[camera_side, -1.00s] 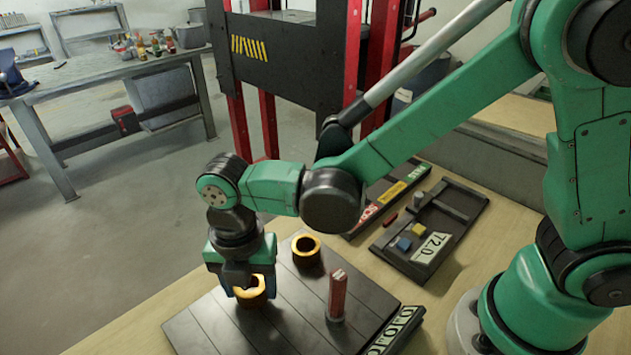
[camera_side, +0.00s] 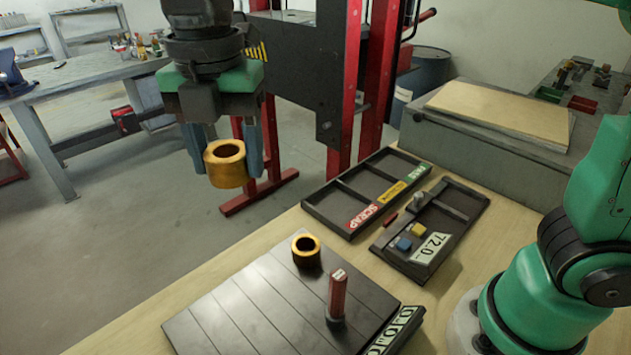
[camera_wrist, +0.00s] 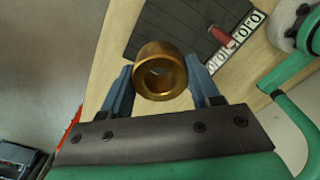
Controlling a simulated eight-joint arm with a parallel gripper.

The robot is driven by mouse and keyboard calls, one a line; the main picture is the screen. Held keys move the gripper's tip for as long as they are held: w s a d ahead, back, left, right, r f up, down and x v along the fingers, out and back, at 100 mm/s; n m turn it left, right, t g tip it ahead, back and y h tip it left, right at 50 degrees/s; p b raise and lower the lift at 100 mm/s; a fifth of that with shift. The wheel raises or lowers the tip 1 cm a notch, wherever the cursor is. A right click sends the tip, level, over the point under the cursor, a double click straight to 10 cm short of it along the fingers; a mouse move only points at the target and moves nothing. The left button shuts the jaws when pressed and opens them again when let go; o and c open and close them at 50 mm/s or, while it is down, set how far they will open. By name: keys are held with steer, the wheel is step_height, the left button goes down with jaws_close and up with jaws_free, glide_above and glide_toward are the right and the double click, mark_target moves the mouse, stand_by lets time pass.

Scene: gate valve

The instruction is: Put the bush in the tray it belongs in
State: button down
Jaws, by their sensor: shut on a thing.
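My gripper (camera_side: 222,150) is shut on a bronze-coloured ring-shaped bush (camera_side: 226,165) and holds it high above the dark slatted plate (camera_side: 240,310). The bush also shows in the wrist view (camera_wrist: 160,72), between the two blue fingers, its hole facing the camera. A second, similar bush (camera_side: 306,250) stands on the plate. A three-section dark tray (camera_side: 330,208) lies behind the plate, with labels along its front edge: red SCRAP, a yellow one too small to read, and a green one that seems to read PASS. Its sections look empty.
A red-handled pin (camera_side: 337,295) stands upright on the plate. A number display (camera_side: 395,335) is at the plate's front right. A red post (camera_side: 375,90) rises behind the tray.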

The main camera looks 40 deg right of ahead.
steer(key=w+d+m, duration=0.5)
steer(key=w+d, duration=0.2)
steer(key=d, duration=0.4)
steer(key=m, duration=1.2)
glide_above(393, 167)
step_height(393, 167, down, 17)
steer(key=shift+a, duration=0.1)
steer(key=shift+f, duration=2.35)
steer(key=shift+f, duration=0.1)
steer(key=shift+c, duration=1)
jaws_free()
